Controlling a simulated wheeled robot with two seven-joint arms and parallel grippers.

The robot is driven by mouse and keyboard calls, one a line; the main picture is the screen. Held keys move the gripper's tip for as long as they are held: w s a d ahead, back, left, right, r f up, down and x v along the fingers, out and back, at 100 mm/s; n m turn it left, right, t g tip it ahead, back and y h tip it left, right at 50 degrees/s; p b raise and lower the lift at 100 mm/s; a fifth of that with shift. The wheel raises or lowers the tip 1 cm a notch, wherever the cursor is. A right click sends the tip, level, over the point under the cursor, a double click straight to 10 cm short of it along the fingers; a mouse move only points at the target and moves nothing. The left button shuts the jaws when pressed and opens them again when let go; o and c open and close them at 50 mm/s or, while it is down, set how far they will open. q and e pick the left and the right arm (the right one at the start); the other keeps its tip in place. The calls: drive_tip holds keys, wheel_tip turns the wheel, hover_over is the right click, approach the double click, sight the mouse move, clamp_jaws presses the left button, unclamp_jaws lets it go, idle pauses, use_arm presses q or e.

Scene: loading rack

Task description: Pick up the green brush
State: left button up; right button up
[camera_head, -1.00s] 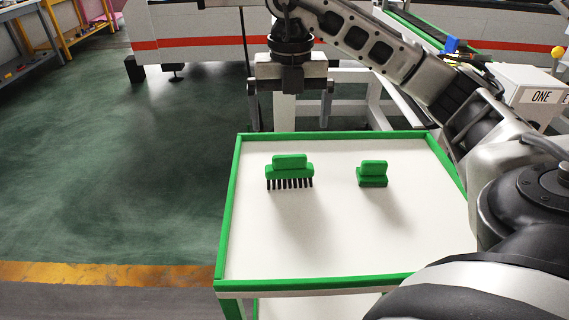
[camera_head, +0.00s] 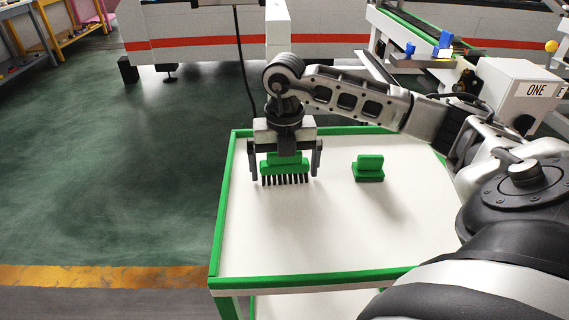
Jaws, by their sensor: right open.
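The green brush (camera_head: 284,168) stands on the white top of the green-edged cart, near its back left, with its black bristles down. My right gripper (camera_head: 284,163) is directly above and around the brush. Its fingers are open, one on each side of the brush, with gaps between them and the brush's upper block. The gripper's palm hides the top of the brush handle. My left gripper is not in view.
A second green block-shaped object (camera_head: 368,168) sits on the cart (camera_head: 300,235) to the right of the brush. The front half of the cart top is clear. A white box marked ONE (camera_head: 519,92) stands behind at the right.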

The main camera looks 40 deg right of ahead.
drive_tip(key=c, duration=0.7)
drive_tip(key=shift+r, duration=0.15)
drive_tip(key=shift+r, duration=0.3)
wheel_tip(320, 180, up, 2)
drive_tip(key=s+r, duration=0.1)
drive_tip(key=s+d+r, duration=0.1)
drive_tip(key=r, duration=0.1)
drive_tip(key=s+d+r, duration=0.1)
drive_tip(key=r, duration=0.1)
drive_tip(key=shift+s+b, duration=0.3)
drive_tip(key=shift+b, duration=0.05)
drive_tip(key=s+d+r+b, duration=0.1)
drive_tip(key=s, duration=0.2)
drive_tip(key=s+d+r+b, duration=0.1)
drive_tip(key=s+r, duration=0.1)
drive_tip(key=s, duration=0.1)
drive_tip(key=s+d+r+b, duration=0.1)
drive_tip(key=s+d+r, duration=0.1)
drive_tip(key=s, duration=0.1)
drive_tip(key=shift+r, duration=0.1)
